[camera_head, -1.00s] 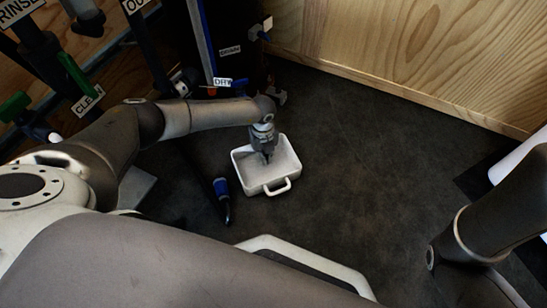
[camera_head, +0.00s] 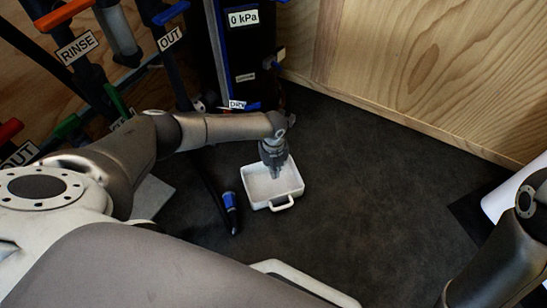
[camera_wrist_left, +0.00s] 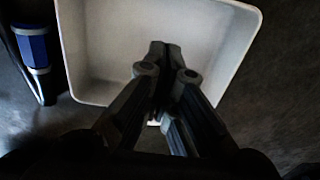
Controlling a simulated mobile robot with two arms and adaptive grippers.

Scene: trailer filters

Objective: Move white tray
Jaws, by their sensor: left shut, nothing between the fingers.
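The white tray (camera_head: 288,188) lies on the dark floor near the middle of the head view, with its loop handle towards me. Its inside looks empty. My left gripper (camera_head: 275,174) points down over the tray, its fingers shut with nothing between them. In the left wrist view the shut fingers (camera_wrist_left: 165,60) show in front of the tray (camera_wrist_left: 110,40), which fills the upper middle. I cannot tell whether the fingertips touch the tray floor. My right gripper is out of view; only part of my right arm shows at the right edge.
A blue-and-black hose nozzle (camera_head: 230,207) lies just left of the tray; its blue part also shows in the left wrist view (camera_wrist_left: 34,47). Pipes and labelled valves stand at upper left. A wooden wall (camera_head: 430,75) bounds the back. Floor right of the tray is clear.

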